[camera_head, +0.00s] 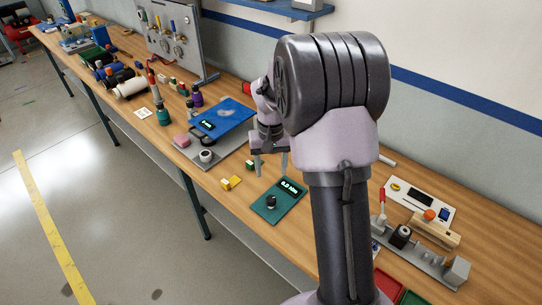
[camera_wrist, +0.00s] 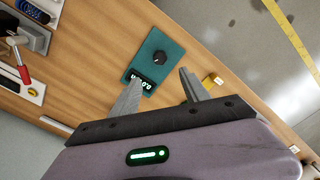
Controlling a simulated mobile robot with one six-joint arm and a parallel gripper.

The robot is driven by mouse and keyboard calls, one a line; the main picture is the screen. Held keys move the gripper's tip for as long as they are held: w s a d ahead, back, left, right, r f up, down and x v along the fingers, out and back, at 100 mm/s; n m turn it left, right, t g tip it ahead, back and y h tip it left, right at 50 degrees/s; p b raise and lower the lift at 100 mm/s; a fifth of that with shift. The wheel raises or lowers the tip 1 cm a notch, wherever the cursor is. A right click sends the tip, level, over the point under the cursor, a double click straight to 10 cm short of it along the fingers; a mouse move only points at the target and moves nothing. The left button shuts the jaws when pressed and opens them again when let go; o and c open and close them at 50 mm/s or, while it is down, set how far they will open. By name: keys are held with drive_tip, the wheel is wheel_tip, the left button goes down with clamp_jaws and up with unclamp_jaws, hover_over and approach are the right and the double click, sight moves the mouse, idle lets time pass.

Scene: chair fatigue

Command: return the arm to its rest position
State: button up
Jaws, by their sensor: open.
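My gripper (camera_head: 270,163) hangs from my raised arm over the wooden workbench, left of my large arm joint in the head view. Its two fingers are apart with nothing between them. It also shows in the wrist view (camera_wrist: 160,88), with the fingers spread above the bench. A teal box with a digital display and a black knob (camera_head: 278,201) lies on the bench near the fingers; it also shows in the wrist view (camera_wrist: 158,60). My arm hides part of the bench behind it.
A scale with a blue top (camera_head: 222,118) stands left. A metal fixture with a red-handled clamp (camera_head: 425,255) is right. A tool pegboard (camera_head: 174,38) stands behind. Bare wood (camera_head: 150,172) shows between things.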

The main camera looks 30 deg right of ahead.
wheel_tip(320, 180, up, 3)
drive_tip(key=shift+r, duration=0.1)
idle(0.4)
drive_tip(key=s+a+r+t+b, duration=0.45)
drive_tip(key=s+a+b, duration=0.45)
drive_tip(key=s+a, duration=0.3)
drive_tip(key=s+a+f+y+b, duration=0.1)
drive_tip(key=s+a, duration=0.1)
drive_tip(key=s, duration=0.3)
drive_tip(key=s+a+f+t+y+b, duration=0.1)
drive_tip(key=s+a+f+b, duration=0.1)
drive_tip(key=s, duration=0.4)
drive_tip(key=shift+a+b, duration=0.3)
drive_tip(key=shift+a, duration=0.55)
drive_tip(key=shift+s, duration=0.1)
